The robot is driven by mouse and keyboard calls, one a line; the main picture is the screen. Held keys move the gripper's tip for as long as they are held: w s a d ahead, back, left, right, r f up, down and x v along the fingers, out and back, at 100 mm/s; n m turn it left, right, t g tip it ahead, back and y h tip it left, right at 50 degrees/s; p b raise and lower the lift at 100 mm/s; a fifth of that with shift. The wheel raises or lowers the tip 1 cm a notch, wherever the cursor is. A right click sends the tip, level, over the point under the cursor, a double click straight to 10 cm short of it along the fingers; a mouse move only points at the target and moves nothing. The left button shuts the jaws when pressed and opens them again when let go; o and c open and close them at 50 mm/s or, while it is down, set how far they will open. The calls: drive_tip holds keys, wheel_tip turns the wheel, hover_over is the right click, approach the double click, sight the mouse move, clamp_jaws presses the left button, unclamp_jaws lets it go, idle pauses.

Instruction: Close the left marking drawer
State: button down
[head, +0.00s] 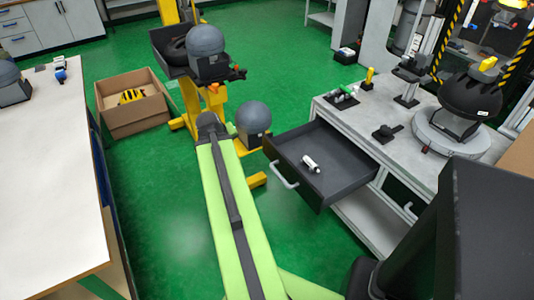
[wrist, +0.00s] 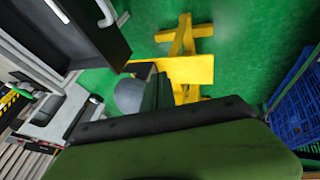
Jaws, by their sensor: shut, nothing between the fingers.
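The left marking drawer (head: 335,190) is a dark grey drawer pulled well out of the grey workbench. Its pale bar handle (head: 284,177) is on its near left front. A white cylinder with dark ends (head: 312,164) lies inside it. In the wrist view the drawer (wrist: 105,40) is at the upper left, with its handle (wrist: 107,12) at the top edge. My gripper (head: 208,122) is at the far end of my green arm, left of the drawer front and apart from it. It is shut and empty; its fingers are hard to make out.
The grey bench (head: 350,110) carries small tools and a black round fixture (head: 470,100). A grey sphere on a dark box (head: 253,118) stands by the yellow stand (head: 190,95). A cardboard box (head: 130,110) and white table (head: 45,180) are left.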

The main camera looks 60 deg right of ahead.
drive_tip(key=s+d+m+h, duration=0.1)
drive_tip(key=s+d, duration=0.6)
drive_tip(key=b, duration=0.9)
approach(269, 146)
wheel_tip(269, 146, down, 4)
drive_tip(key=w+d, duration=0.2)
drive_tip(key=shift+s+d+r+g, duration=0.15)
drive_tip(key=shift+s+d+g, duration=0.15)
drive_tip(key=shift+s+d, duration=0.2)
drive_tip(key=shift+a, duration=0.1)
